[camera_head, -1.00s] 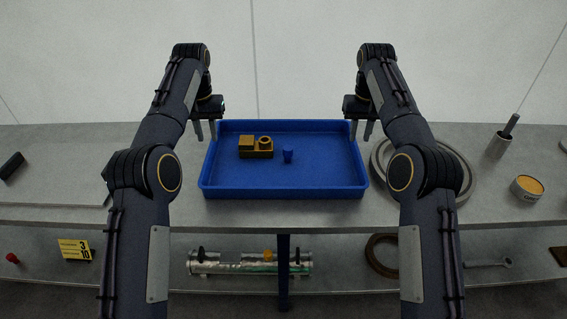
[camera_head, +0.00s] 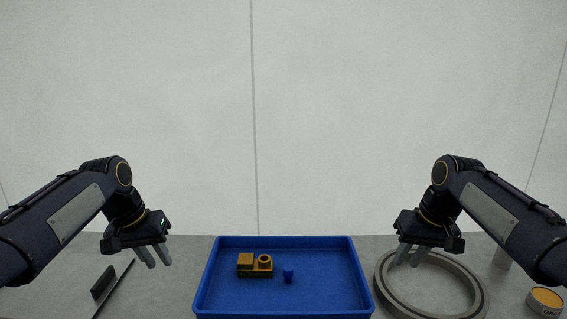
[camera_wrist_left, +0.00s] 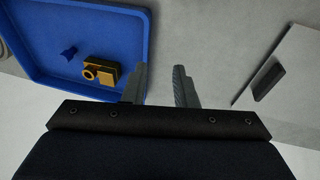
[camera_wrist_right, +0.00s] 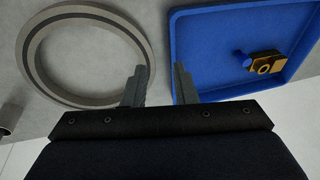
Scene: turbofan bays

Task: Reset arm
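My left gripper (camera_head: 155,256) hangs above the table, left of the blue tray. In the left wrist view its fingers (camera_wrist_left: 160,86) stand apart with nothing between them. My right gripper (camera_head: 411,255) hangs above the table to the right of the tray, over the left part of a grey ring. In the right wrist view its fingers (camera_wrist_right: 160,86) are apart and empty.
The blue tray (camera_head: 318,296) holds a yellow-brown block part (camera_head: 254,266) and a small blue piece (camera_head: 288,275). The grey ring (camera_head: 470,290) lies right of it. A yellow-topped tin (camera_head: 546,300) is at far right. A dark bar (camera_head: 103,282) lies at left.

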